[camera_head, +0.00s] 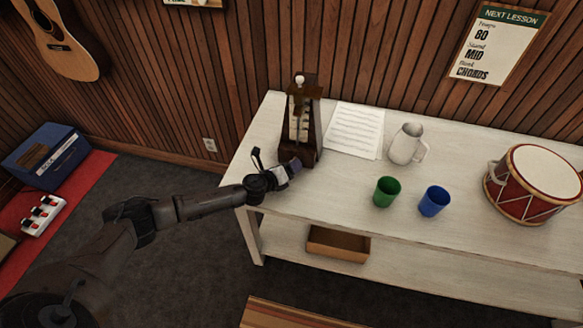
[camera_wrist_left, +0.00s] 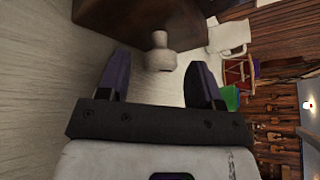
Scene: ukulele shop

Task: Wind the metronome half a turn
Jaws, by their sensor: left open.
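The metronome (camera_head: 313,148) is a dark brown, tapered wooden case standing upright near the left end of the white table (camera_head: 345,190). It has a pale front scale and a light knob on top. In the left wrist view its brown body (camera_wrist_left: 125,14) fills the top, and a pale winding knob (camera_wrist_left: 160,52) sticks out of one side. My left gripper (camera_head: 292,167) is low beside the metronome. In the wrist view my left gripper (camera_wrist_left: 160,78) is open, its two dark fingers apart on either side of the knob, not visibly touching it. My right gripper is not in view.
Sheet music (camera_head: 355,130) lies right of the metronome. A white jug (camera_head: 405,145), green cup (camera_head: 386,191), blue cup (camera_head: 433,202) and red drum (camera_head: 525,190) stand further right. An open box (camera_head: 338,244) sits on the lower shelf. The table's left front corner is clear.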

